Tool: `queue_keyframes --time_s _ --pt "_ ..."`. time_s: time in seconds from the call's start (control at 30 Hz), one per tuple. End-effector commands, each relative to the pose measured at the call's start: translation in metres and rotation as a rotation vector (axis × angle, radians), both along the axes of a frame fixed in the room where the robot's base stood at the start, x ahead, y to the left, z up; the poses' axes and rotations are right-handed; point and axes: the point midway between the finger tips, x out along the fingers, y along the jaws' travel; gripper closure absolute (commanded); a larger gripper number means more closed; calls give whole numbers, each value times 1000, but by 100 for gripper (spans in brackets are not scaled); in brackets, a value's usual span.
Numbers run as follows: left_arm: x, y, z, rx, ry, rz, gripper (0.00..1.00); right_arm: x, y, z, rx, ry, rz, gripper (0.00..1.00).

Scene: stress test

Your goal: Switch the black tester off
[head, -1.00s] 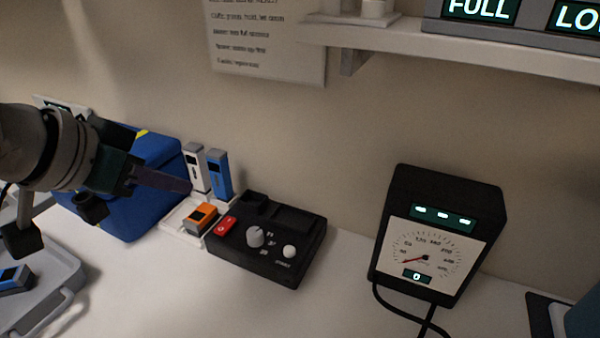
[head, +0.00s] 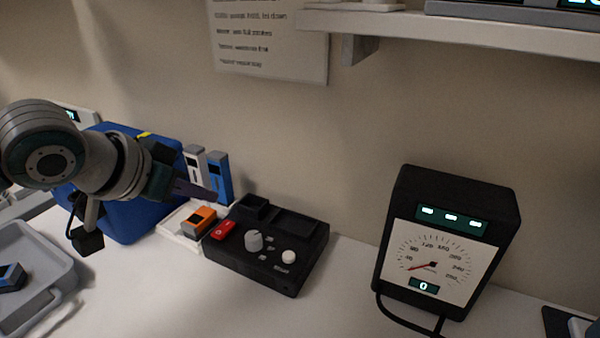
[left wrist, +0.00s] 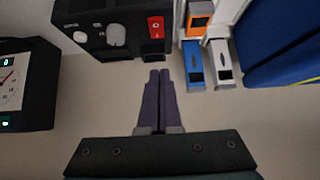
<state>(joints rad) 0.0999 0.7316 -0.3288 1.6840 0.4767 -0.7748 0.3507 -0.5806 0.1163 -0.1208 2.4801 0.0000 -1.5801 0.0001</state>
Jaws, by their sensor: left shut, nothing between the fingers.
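The black tester (head: 270,272) sits on the white worktop in the middle of the head view. On its top are a red rocker switch (head: 222,230) at the left, a grey knob (head: 254,241) and a round white button (head: 288,257). My left gripper (head: 214,196) is shut and empty, its fingertips above and behind the switch end, apart from the switch. In the left wrist view the tester (left wrist: 97,40) is at the top, the red switch (left wrist: 156,27) lies just beyond the shut fingertips (left wrist: 160,72). Which way the switch is set is too small to tell.
An orange device (head: 199,221) lies in a white tray just left of the tester, with a blue device (head: 220,177) and a white one standing behind. A blue box (head: 125,215) is further left. A black gauge (head: 445,240) with a cable stands right. Worktop in front is clear.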

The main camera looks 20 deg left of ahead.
Motion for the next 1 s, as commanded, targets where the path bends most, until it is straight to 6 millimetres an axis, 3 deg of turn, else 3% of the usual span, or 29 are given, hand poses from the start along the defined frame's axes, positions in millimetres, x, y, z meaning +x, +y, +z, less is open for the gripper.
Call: queue_keyframes --time_s 0.17,0.4,1.0 --pt "25 -3 -27 -2 -1 1 100 0 0 -14 -1 0 0 0" --pt "24 -2 -58 0 2 -1 100 0 -1 -19 -3 -1 1 0" --pt "26 -2 -70 -1 1 -1 100 0 -2 -21 -6 0 3 0"
